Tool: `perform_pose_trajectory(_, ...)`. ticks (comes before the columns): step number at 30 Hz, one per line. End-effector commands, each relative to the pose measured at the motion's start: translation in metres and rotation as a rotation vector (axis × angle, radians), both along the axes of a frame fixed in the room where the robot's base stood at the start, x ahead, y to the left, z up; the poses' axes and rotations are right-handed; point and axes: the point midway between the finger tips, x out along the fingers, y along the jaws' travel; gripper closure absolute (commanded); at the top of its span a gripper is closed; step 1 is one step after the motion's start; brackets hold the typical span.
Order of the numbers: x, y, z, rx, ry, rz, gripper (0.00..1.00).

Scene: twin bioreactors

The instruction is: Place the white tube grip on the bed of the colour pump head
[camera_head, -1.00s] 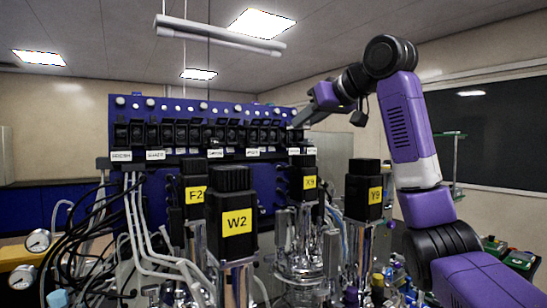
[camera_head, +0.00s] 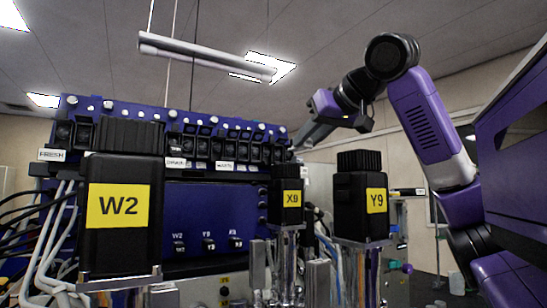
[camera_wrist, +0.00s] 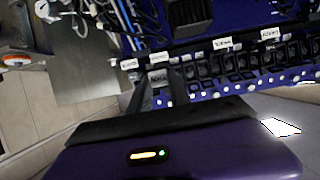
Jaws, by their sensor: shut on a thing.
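My gripper (camera_wrist: 160,88) is shut at the right end of the pump row, seen in the head view (camera_head: 300,143). A small pale piece shows between its fingers in the wrist view; it seems to be the white tube grip (camera_wrist: 158,76), but its shape is too small to tell. A row of black pump heads (camera_head: 200,148) runs along the top of the blue panel, with white labels below. The row also shows in the wrist view (camera_wrist: 235,68), right of the fingers. I cannot tell which head is the colour one, nor whether the grip touches a bed.
Black motor blocks W2 (camera_head: 118,210), X9 (camera_head: 286,200) and Y9 (camera_head: 362,203) stand in front of the panel on metal vessels. Pale tubes (camera_head: 50,235) hang at the left. A metal plate (camera_wrist: 85,65) and tiled floor show in the wrist view.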

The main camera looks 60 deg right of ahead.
Motion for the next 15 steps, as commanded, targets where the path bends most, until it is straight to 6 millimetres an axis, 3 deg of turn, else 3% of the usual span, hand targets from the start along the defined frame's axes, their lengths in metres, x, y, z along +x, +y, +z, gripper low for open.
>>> perform_pose_trajectory(9, 0.062, -0.039, 0.002, 0.001, 0.002, -0.001, 1.00)
perform_pose_trajectory(15, 0.078, -0.048, 0.001, -0.001, 0.000, 0.000, 1.00)
